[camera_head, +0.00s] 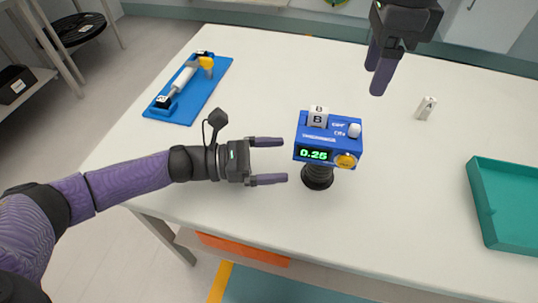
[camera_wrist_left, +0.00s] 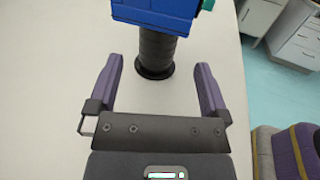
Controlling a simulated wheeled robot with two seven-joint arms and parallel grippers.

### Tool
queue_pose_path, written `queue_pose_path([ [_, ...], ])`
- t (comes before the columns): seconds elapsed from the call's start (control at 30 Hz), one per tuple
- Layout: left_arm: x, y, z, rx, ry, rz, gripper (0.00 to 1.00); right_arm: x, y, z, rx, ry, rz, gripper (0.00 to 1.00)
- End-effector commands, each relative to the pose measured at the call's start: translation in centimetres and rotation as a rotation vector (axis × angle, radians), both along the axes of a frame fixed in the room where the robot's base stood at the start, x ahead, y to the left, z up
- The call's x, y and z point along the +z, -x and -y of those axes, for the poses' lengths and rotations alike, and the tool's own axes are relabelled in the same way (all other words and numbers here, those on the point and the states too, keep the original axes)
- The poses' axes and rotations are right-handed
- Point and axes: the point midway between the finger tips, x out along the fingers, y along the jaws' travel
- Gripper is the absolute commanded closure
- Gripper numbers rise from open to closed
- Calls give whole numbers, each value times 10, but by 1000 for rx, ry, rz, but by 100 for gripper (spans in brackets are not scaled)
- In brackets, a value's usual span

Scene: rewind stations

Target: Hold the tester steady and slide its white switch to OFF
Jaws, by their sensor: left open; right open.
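The blue tester (camera_head: 329,139) stands on a black ribbed post (camera_head: 318,177) near the front middle of the table. Its green display reads 0.25, and a yellow knob sits at its lower right. A white switch (camera_head: 354,130) is on its top right, and a white block marked B is on its top left. My left gripper (camera_head: 268,161) is open, just left of the tester and apart from it. In the left wrist view the post (camera_wrist_left: 156,52) stands ahead between the open fingers (camera_wrist_left: 160,75). My right gripper (camera_head: 377,74) is open above the table behind the tester, holding nothing.
A blue board (camera_head: 210,91) with a white and yellow tool lies at the back left. A small white block (camera_head: 426,108) stands right of the tester. A teal tray (camera_head: 487,222) is at the right edge. The white table (camera_head: 260,80) is clear between these.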

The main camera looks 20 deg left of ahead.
Motion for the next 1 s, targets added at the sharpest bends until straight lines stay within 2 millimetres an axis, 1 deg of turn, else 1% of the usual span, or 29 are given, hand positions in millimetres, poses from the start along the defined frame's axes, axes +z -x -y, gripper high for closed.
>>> queue_pose_path([
  [0.3,1,-22,65,-4,2,1,0,0,0,0,0,0,0,41],
  [0.4,0,-27,79,-1,2,1,0,0,0,0,0,0,0,41],
  [0.53,0,-30,89,-1,0,0,0,0,0,0,0,0,0,41],
  [0.77,0,-31,89,1,-1,-1,0,0,0,0,0,0,0,41],
  [0.87,0,-31,89,1,-1,-1,19,0,0,0,0,0,0,41],
  [0.9,0,-31,89,1,-1,-1,28,0,0,0,0,0,0,41],
  [0.97,0,-31,89,1,-1,-1,40,0,0,0,0,0,0,41],
  [1.0,0,-31,89,1,-1,-1,49,0,0,0,0,0,0,41],
])
